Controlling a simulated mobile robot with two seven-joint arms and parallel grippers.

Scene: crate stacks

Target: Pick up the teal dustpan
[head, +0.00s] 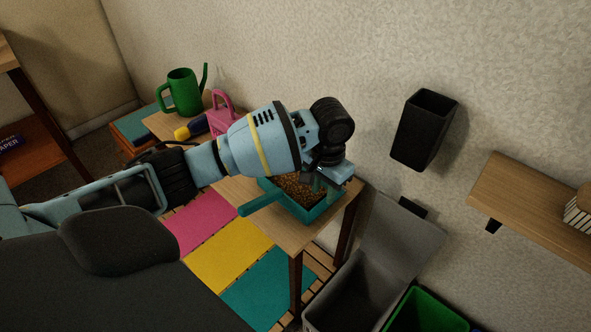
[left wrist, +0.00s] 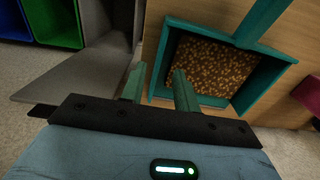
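The teal dustpan (head: 325,213) lies on the small wooden table, filled with brown and golden bits. Its handle (head: 262,203) points to the lower left in the head view. In the left wrist view the dustpan (left wrist: 272,78) is at the upper right, its handle (left wrist: 262,20) running up. My left gripper (head: 328,182) is over the dustpan's far side in the head view. In the left wrist view its fingers (left wrist: 158,88) are apart, one at each side of a dustpan wall. Whether they touch it I cannot tell. My right gripper is not in view.
The table (head: 285,232) also carries a pink caddy (head: 222,118); a green watering can (head: 183,92) stands behind. A grey lidded bin (head: 345,292) and a green bin (head: 425,312) stand at the right. A black wall bin (head: 423,130) and wooden shelf (head: 535,200) are beyond.

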